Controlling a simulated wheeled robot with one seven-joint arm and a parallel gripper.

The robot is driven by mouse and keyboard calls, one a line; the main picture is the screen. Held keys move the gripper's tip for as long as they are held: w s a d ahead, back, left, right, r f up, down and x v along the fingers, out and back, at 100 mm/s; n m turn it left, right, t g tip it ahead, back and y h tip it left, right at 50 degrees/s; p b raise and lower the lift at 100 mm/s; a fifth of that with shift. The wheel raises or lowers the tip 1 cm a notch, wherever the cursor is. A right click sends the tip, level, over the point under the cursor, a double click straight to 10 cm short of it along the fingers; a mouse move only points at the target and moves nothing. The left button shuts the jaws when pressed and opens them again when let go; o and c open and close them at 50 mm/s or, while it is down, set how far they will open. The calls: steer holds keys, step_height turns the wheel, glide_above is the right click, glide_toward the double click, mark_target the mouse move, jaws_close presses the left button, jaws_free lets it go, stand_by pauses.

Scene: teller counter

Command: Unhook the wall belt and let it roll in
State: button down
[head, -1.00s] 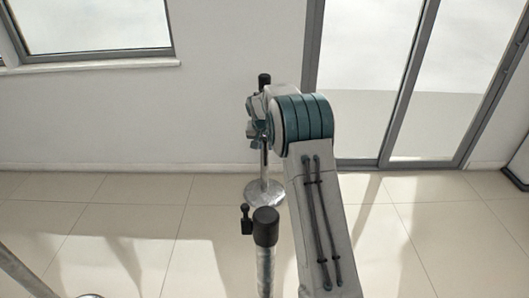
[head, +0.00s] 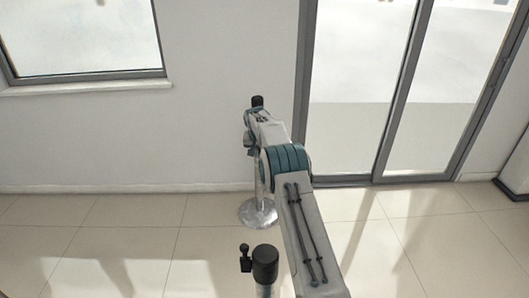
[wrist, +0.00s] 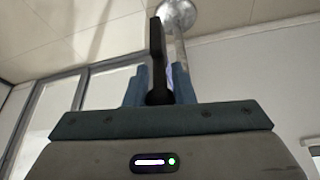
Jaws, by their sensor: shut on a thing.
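A stanchion post (head: 258,213) with a black top (head: 257,101) and a round metal base stands near the back wall; my arm covers much of it. My gripper (head: 250,130) is at the upper part of this post, its fingertips hard to make out in the head view. In the wrist view, my gripper (wrist: 160,86) is shut on a narrow dark strip (wrist: 157,50), which looks like the belt or its end piece. The post also shows right behind the strip in the wrist view (wrist: 180,48). I cannot tell whether the strip is still hooked.
A nearer post with a black top (head: 265,262) and a small black knob (head: 245,257) stands left of my arm. Glass doors (head: 365,90) are at the back right, a window (head: 80,35) at the back left. The tiled floor (head: 120,245) at left is clear.

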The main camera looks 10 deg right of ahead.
steer(key=shift+w, duration=0.2)
stand_by(0.3)
steer(key=c, duration=1.5)
jaws_free()
steer(key=shift+o, duration=0.2)
steer(key=shift+r, duration=0.1)
steer(key=b+v, duration=0.3)
steer(key=v, duration=1)
steer(key=shift+s+r, duration=0.25)
steer(key=shift+a, duration=0.1)
